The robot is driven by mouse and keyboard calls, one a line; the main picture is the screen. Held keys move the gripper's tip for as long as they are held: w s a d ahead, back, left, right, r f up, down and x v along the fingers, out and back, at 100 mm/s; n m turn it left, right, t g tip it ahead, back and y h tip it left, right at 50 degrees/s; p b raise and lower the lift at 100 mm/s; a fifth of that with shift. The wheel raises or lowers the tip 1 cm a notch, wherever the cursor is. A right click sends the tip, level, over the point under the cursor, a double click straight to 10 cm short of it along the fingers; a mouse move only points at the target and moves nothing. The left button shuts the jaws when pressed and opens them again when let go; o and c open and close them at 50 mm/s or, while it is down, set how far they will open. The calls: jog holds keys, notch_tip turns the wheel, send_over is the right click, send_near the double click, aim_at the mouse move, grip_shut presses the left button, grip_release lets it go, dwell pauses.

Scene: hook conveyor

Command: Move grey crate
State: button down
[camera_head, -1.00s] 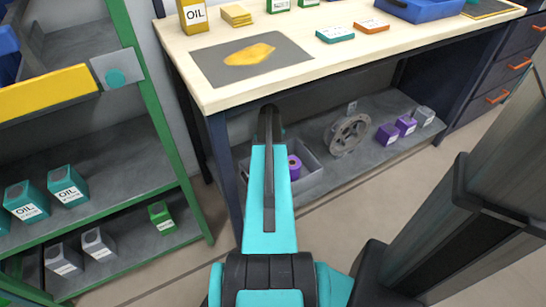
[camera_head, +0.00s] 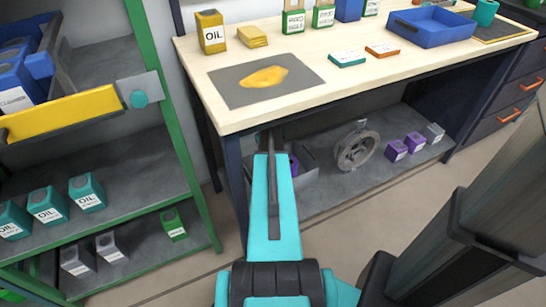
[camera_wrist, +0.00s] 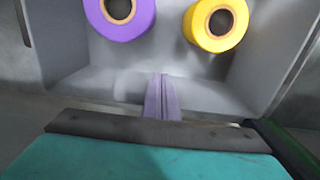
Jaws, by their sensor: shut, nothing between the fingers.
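The grey crate (camera_head: 308,170) stands on the low shelf under the workbench, partly hidden behind my arm in the head view. In the wrist view the crate (camera_wrist: 85,78) fills most of the picture and holds a purple roll (camera_wrist: 120,12) and a yellow roll (camera_wrist: 216,22). My gripper (camera_wrist: 162,80) is shut and empty. Its narrow fingers point over the near part of the crate, below the two rolls in the picture. I cannot tell whether they touch it. In the head view the fingers are hidden.
The workbench (camera_head: 190,50) overhangs the crate, with a leg (camera_head: 235,185) close on the left. To the right on the low shelf are a grey wheel (camera_head: 355,148) and small purple boxes (camera_head: 396,150). A green-framed rack (camera_head: 165,115) stands left. Bare floor lies in front.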

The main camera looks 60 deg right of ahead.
jog(key=shift+w+d+p, duration=0.25)
jog(key=shift+w+d, duration=0.15)
jog(key=shift+w, duration=0.35)
jog(key=shift+w+d+p, duration=0.25)
jog(key=shift+w+d, duration=0.15)
jog(key=shift+w, duration=0.3)
jog(key=shift+s+a, duration=0.1)
jog(key=shift+s+a, duration=0.3)
jog(key=shift+s, duration=0.15)
jog(key=s, duration=0.1)
jog(key=s+a, duration=0.1)
jog(key=shift+s+a+r+p, duration=0.1)
jog(key=shift+s+a+p, duration=0.1)
jog(key=shift+s+p, duration=0.1)
notch_tip(320, 180, up, 10)
jog(key=p, duration=0.1)
jog(key=shift+p, duration=0.3)
